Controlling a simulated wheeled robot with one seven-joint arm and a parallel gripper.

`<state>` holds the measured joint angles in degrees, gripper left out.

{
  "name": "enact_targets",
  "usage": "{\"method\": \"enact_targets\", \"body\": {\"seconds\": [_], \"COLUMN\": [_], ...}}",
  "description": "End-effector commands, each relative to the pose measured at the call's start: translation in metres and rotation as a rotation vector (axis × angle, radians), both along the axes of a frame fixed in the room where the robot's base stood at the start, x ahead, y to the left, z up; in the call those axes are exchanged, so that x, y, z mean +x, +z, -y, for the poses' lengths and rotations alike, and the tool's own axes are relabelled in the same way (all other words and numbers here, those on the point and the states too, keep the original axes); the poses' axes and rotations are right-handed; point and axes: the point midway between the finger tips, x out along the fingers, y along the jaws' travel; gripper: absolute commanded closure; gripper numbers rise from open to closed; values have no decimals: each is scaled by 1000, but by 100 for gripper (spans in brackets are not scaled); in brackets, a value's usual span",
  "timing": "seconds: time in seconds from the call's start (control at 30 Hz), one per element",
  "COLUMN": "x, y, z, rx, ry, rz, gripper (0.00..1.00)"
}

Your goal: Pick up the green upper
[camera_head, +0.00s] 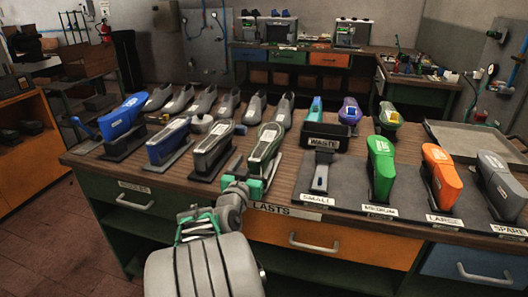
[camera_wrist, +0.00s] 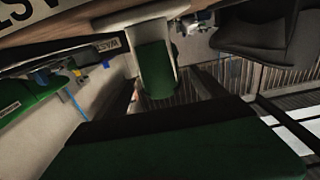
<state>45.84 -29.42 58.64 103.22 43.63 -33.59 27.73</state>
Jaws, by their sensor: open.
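A bright green shoe-shaped piece (camera_head: 381,168) stands on the dark stand behind the "MEDIUM" label, on the right half of the table. A slimmer teal-green piece (camera_head: 316,110) stands at the back, behind the waste bin. I cannot tell from shape alone which is the upper. In the wrist view a large dark green surface (camera_wrist: 180,150) fills the bottom; neither green piece can be made out there.
An orange piece (camera_head: 441,175) and a grey piece (camera_head: 500,182) stand right of the bright green one. A black waste bin (camera_head: 325,137) is behind the "SMALL" stand. An empty tray (camera_head: 470,137) lies at the back right.

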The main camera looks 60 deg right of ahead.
Motion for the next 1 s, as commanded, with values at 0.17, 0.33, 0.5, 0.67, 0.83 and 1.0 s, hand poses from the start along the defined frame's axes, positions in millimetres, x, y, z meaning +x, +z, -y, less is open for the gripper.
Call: {"method": "enact_targets", "body": {"seconds": [0.17, 0.33, 0.5, 0.67, 0.83, 1.0], "x": [4, 8, 9, 8, 9, 8], "y": [1, 0, 0, 0, 0, 0], "z": [28, 55, 59, 59, 58, 58], "rx": [3, 2, 1, 1, 1, 1], "ry": [-3, -2, -1, -1, -1, -1], "rz": [-1, 0, 0, 0, 0, 0], "gripper": [19, 19, 19, 26, 40, 54]}}
